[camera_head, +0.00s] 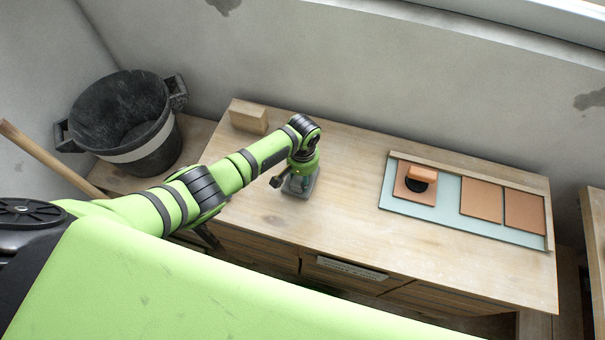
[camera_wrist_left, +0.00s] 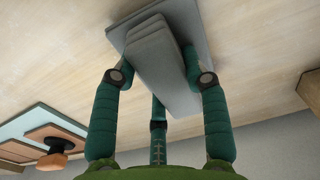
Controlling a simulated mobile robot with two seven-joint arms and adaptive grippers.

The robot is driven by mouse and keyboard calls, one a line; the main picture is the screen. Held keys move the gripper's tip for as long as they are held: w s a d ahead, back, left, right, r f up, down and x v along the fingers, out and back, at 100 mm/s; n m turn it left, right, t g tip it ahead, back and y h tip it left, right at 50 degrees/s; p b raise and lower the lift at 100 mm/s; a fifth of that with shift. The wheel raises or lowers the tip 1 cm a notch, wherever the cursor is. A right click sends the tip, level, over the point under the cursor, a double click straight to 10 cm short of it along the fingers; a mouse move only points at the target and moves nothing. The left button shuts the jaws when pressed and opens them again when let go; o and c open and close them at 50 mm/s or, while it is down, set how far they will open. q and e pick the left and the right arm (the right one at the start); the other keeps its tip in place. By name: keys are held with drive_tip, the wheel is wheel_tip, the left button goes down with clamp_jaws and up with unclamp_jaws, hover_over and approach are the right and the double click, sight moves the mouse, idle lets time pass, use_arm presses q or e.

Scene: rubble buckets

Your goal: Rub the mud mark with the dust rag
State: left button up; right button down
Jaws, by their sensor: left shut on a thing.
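The dust rag (camera_wrist_left: 165,28) is a grey folded cloth with a raised, pinched middle and a flat spread part against the wooden bench top (camera_head: 350,225). My left gripper (camera_head: 298,183) points down at the bench, left of its middle, and is shut on the rag. The left wrist view shows its green fingers on both sides of the raised part. In the head view the rag (camera_head: 301,193) is partly covered by the gripper. I see no mud mark on the bare bench; whether one lies under the rag I cannot tell. My right gripper is not in view.
A pale teal board (camera_head: 440,212) with several terracotta tiles and an orange-handled black tool (camera_head: 421,175) lies on the right. A wooden block (camera_head: 248,117) stands at the back left. A black bucket (camera_head: 125,125) is further left. Bench between gripper and board is clear.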

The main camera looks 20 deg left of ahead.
sight(317, 190)
use_arm(q)
drive_tip(key=shift+f+b, duration=0.5)
drive_tip(key=shift+f, duration=0.05)
drive_tip(key=shift+d, duration=0.1)
drive_tip(key=d, duration=0.4)
drive_tip(key=shift+s+f+b, duration=0.1)
drive_tip(key=shift+f+b, duration=0.05)
drive_tip(key=shift+b, duration=0.2)
drive_tip(key=shift+s+d, duration=0.1)
drive_tip(key=shift+d, duration=0.1)
drive_tip(key=shift+d+r+p, duration=0.1)
drive_tip(key=shift+r+p, duration=0.65)
drive_tip(key=shift+p, duration=0.2)
